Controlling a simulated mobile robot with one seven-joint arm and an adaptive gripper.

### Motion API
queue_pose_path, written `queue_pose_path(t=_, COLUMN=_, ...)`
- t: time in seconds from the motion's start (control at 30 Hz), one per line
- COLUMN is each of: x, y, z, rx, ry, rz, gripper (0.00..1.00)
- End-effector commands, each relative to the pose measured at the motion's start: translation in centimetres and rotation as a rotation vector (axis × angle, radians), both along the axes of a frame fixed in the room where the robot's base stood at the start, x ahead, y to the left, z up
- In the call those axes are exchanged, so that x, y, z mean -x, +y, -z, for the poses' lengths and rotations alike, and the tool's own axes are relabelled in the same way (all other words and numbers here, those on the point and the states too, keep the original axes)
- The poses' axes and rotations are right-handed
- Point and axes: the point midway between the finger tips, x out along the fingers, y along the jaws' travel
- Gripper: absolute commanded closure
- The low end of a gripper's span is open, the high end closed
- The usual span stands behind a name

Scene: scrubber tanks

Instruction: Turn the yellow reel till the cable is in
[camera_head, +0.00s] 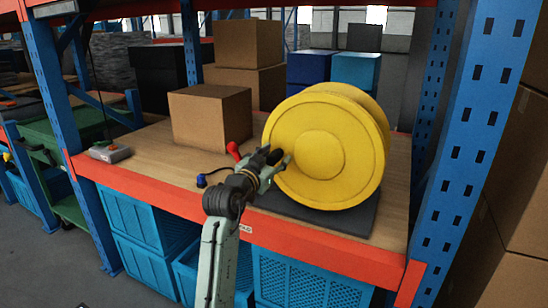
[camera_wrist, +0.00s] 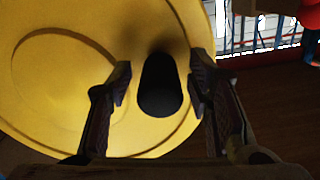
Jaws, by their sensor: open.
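The yellow reel (camera_head: 330,143) stands upright on a dark mat (camera_head: 335,218) on the wooden shelf, its round face toward me. Its face also fills the left of the wrist view (camera_wrist: 60,100). A dark, rounded handle (camera_wrist: 160,85) sticks out from near the reel's edge. My gripper (camera_head: 277,158) is at the reel's left edge. In the wrist view my gripper (camera_wrist: 160,82) is open, with one finger on each side of the handle and gaps between. A blue plug (camera_head: 201,181) with a dark cable lies on the shelf left of my gripper. The cable's run behind my gripper is hidden.
A red-topped thing (camera_head: 234,150) stands just behind my gripper. Cardboard boxes (camera_head: 210,117) are behind it, and a grey device (camera_head: 109,152) lies at the shelf's left. A blue rack post (camera_head: 468,140) rises close on the right. The orange shelf beam (camera_head: 250,235) runs along the front.

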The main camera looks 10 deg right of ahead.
Motion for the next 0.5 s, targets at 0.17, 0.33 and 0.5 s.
queue_pose_path(t=0.17, x=0.02, y=0.02, z=0.0, rx=0.0, ry=0.0, rz=0.0, gripper=0.65)
queue_pose_path(t=0.33, x=0.03, y=0.03, z=0.0, rx=0.0, ry=0.0, rz=0.0, gripper=0.76)
queue_pose_path(t=0.5, x=0.03, y=0.03, z=0.0, rx=0.0, ry=0.0, rz=0.0, gripper=0.87)
